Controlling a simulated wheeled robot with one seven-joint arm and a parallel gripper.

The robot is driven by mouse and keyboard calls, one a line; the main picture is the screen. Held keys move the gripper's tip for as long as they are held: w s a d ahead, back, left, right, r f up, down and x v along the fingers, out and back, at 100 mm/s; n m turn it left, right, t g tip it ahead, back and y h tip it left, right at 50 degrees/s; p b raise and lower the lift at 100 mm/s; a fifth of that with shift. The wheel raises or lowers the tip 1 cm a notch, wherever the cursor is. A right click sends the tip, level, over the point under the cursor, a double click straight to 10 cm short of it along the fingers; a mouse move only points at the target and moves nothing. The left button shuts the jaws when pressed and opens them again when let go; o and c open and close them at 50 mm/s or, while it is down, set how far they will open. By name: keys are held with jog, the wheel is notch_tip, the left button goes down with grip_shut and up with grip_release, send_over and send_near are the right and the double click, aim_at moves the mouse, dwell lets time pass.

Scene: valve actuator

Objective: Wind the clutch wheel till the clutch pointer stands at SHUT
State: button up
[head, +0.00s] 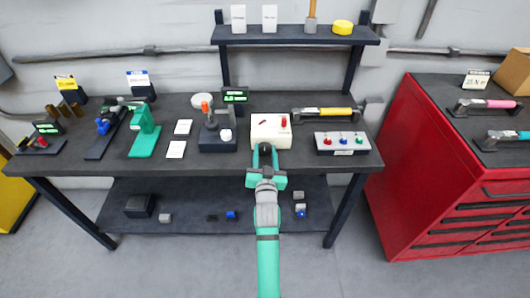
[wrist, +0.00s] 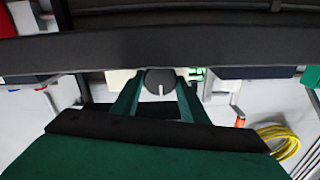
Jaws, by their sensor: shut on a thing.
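The cream valve actuator box (head: 270,131) stands on the dark bench, right of its middle. A small red mark (head: 262,123), which looks like the pointer, lies slanted on its top. A red knob (head: 284,121) stands at its right. No SHUT lettering is readable at this size. My gripper (head: 264,150) is at the front face of the box. In the wrist view, its two green fingers are shut on a dark round wheel (wrist: 160,82) with a white line standing about upright.
A panel with several coloured buttons (head: 342,142) stands close at the right. A joystick unit (head: 217,135) stands at the left, and a yellow-handled tool (head: 325,114) lies behind right. A shelf (head: 295,35) is above. The red cabinet (head: 440,170) stands farther right.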

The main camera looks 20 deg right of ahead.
jog(key=o, duration=1.1)
jog(key=shift+s, duration=0.15)
jog(key=v, duration=1)
jog(key=shift+s+a, duration=0.1)
jog(key=shift+s, duration=0.15)
jog(key=shift+f, duration=0.1)
